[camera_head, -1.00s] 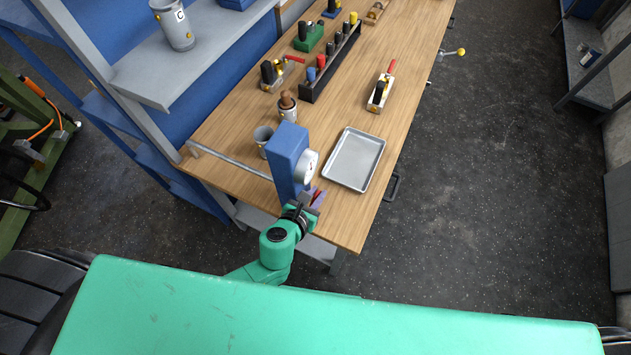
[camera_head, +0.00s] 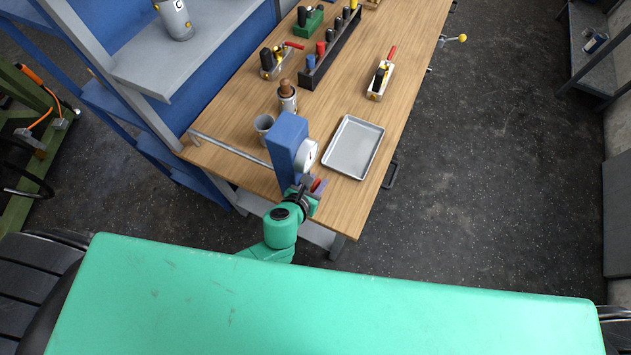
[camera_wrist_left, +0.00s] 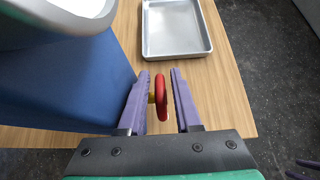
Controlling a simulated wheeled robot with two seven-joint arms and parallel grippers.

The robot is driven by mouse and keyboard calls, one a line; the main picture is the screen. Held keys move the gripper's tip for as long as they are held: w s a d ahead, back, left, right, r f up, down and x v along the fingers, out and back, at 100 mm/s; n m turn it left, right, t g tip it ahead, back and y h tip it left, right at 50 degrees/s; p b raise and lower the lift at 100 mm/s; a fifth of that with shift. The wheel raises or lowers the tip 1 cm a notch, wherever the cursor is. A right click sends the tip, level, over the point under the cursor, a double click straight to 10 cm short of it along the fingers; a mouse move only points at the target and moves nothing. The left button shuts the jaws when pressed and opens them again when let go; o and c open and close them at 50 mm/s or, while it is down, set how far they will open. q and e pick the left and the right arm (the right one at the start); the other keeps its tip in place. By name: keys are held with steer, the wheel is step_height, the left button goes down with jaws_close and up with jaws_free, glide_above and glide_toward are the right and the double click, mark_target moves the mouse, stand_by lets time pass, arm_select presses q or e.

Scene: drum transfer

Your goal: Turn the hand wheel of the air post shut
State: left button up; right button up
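The air post is a blue upright block (camera_head: 286,140) with a round white gauge (camera_head: 306,157), at the near end of the wooden bench. Its red hand wheel (camera_wrist_left: 161,90) shows edge-on in the left wrist view, and a bit of it shows in the head view (camera_head: 319,185). My left gripper (camera_wrist_left: 163,85) is open, with its purple fingers on either side of the wheel. My right gripper (camera_wrist_left: 303,169) shows only as purple fingertips at the lower right corner, apart from each other.
A metal tray (camera_head: 354,147) lies right of the post. A grey cup (camera_head: 263,127) and a pipe (camera_head: 232,147) are left of it. A black tool rack (camera_head: 331,57) and a small block with a red handle (camera_head: 380,80) stand farther back. The floor right of the bench is clear.

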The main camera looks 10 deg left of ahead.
arm_select(q)
steer(key=b+v, duration=0.1)
steer(key=v, duration=1.3)
steer(key=shift+s, duration=0.3)
